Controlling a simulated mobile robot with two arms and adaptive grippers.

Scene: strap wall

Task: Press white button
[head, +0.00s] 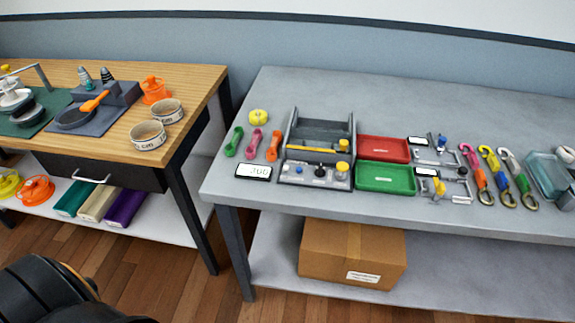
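A grey panel (314,185) with several small controls on its top stands at the front of the grey table. A white display (253,172) with dark characters lies left of the panel. Neither gripper shows in the head view.
The grey table (330,88) is bare along its back. Red (382,149) and green (386,178) trays, clamps and colored straps (503,175) stand right of the panel. A wooden table (190,77) is at the left. A cardboard box (350,250) sits on the lower shelf.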

